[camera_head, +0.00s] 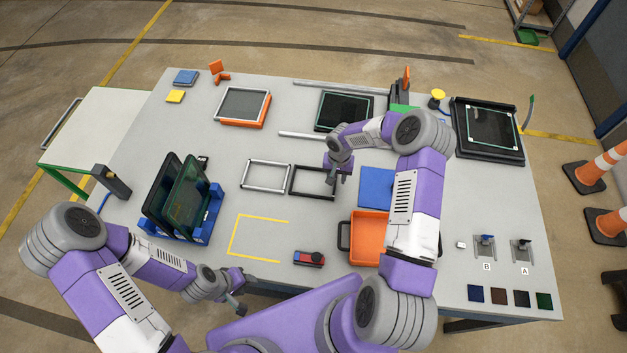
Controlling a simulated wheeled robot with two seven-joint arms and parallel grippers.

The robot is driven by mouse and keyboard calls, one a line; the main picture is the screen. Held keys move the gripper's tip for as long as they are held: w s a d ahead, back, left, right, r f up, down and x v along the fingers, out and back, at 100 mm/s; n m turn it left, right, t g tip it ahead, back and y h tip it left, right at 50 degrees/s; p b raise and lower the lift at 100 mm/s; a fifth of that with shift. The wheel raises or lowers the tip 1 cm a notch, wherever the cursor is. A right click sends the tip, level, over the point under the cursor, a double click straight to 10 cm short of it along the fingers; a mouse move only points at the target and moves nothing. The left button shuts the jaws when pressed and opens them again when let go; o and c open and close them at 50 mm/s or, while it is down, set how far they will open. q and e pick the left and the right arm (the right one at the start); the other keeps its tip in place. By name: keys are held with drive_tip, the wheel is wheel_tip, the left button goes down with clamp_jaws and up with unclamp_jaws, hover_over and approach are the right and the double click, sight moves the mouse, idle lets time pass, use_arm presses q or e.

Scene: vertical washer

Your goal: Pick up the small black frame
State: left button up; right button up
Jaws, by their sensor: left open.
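The small black frame (291,181) lies on the grey table near its middle, just right of a silver frame (245,175). My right gripper (339,179) points down at the black frame's right side, and its fingers cover part of that side. I cannot tell whether the fingers are closed on it or just above it. My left gripper (236,304) is open and empty at the table's front edge, well away from the frame.
A blue rack (205,224) with dark panels stands at the left. An orange tray (366,232) and blue pad (376,188) are right of the black frame, partly behind my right arm. A red-and-black tool (309,258) lies in front. The yellow-marked area (236,235) is clear.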

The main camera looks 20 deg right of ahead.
sight(335, 183)
drive_tip(key=f, duration=0.3)
drive_tip(key=shift+w+f, duration=0.15)
drive_tip(key=shift+w, duration=0.05)
clamp_jaws()
